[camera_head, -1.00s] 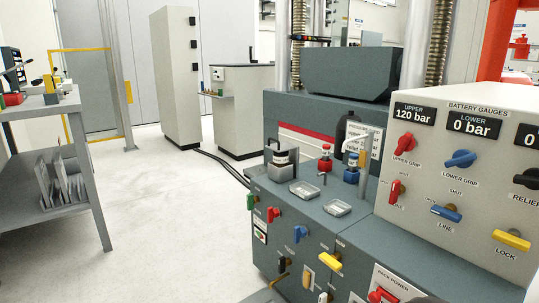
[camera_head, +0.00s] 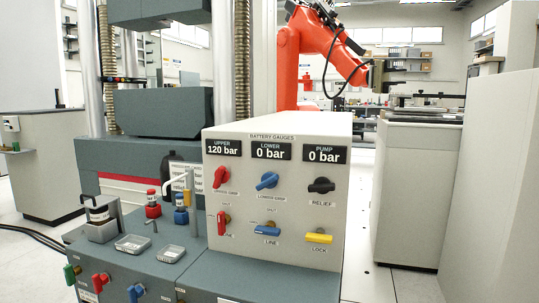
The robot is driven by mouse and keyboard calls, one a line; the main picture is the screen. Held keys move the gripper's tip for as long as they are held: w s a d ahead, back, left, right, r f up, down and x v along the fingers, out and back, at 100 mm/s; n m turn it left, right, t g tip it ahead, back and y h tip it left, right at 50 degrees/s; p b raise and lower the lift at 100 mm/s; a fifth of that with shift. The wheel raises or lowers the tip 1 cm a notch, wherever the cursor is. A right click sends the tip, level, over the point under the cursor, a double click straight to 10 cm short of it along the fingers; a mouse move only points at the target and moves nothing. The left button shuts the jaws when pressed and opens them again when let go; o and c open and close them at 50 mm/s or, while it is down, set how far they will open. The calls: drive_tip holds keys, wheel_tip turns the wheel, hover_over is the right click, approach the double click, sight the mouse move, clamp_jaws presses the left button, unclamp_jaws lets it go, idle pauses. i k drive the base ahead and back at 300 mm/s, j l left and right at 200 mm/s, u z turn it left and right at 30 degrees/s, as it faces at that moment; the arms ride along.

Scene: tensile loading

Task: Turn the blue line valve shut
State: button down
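The blue line valve (camera_head: 267,229) is a small blue lever on the front of the pale gauge box (camera_head: 335,225), in the lower row of the middle column. Its handle lies about level, with a "LINE" label below and a "SHUT" label above. Above it is the blue lower grip knob (camera_head: 267,181), under the display reading "LOWER 0 bar" (camera_head: 271,151). My gripper is not in view, and nothing touches the valve.
Close by are a red line lever (camera_head: 222,223), red upper grip knob (camera_head: 221,177), black relief knob (camera_head: 321,185) and yellow lock lever (camera_head: 318,238). Small trays (camera_head: 171,254) lie on the bench. An orange robot arm (camera_head: 318,40) stands behind. Floor is open at right (camera_head: 385,285).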

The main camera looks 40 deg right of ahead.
sight(271, 229)
drive_tip(key=z, duration=0.8)
drive_tip(key=i+l+z, duration=0.1)
drive_tip(key=l+z, duration=0.2)
drive_tip(key=z, duration=0.15)
drive_tip(key=i+l+z, duration=0.15)
drive_tip(key=l+z, duration=0.25)
drive_tip(key=j, duration=0.1)
